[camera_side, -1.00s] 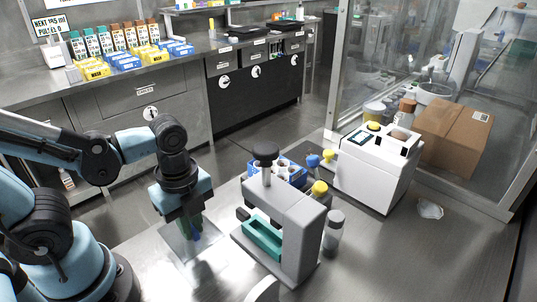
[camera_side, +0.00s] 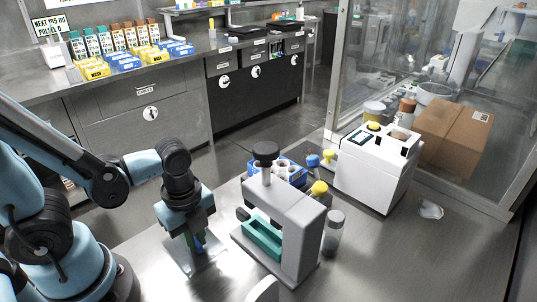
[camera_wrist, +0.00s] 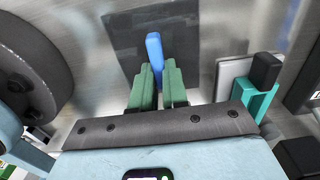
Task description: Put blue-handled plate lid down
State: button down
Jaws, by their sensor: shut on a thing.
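My gripper (camera_side: 193,243) points down over the metal bench, left of a grey press-like device. Its green fingers (camera_wrist: 157,78) are shut on the upright blue handle (camera_wrist: 154,48) in the wrist view. The handle also shows as a small blue patch in the side view (camera_side: 201,242). A flat, see-through, squarish lid (camera_wrist: 125,45) lies beyond the fingers at the handle's base and looks dark in the wrist view. In the side view its faint outline is low, near the bench. I cannot tell whether it touches the bench.
The grey device (camera_side: 295,235) with a teal tray (camera_side: 262,238) stands close on the right. Behind it are a blue rack (camera_side: 292,169) and yellow-knobbed items; a capped vial (camera_side: 333,235) stands beside it. A white machine (camera_side: 375,180) and cardboard box (camera_side: 455,135) are farther right.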

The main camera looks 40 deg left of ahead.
jog(key=c, duration=1.1)
grip_release()
jog(key=shift+c, duration=0.2)
jog(key=shift+r, duration=0.1)
jog(key=shift+r, duration=6)
jog(key=w+a+n+t, duration=0.3)
jog(key=w+n+t, duration=0.4)
jog(key=n, duration=1.1)
jog(key=shift+w, duration=1)
jog(key=shift+a, duration=0.1)
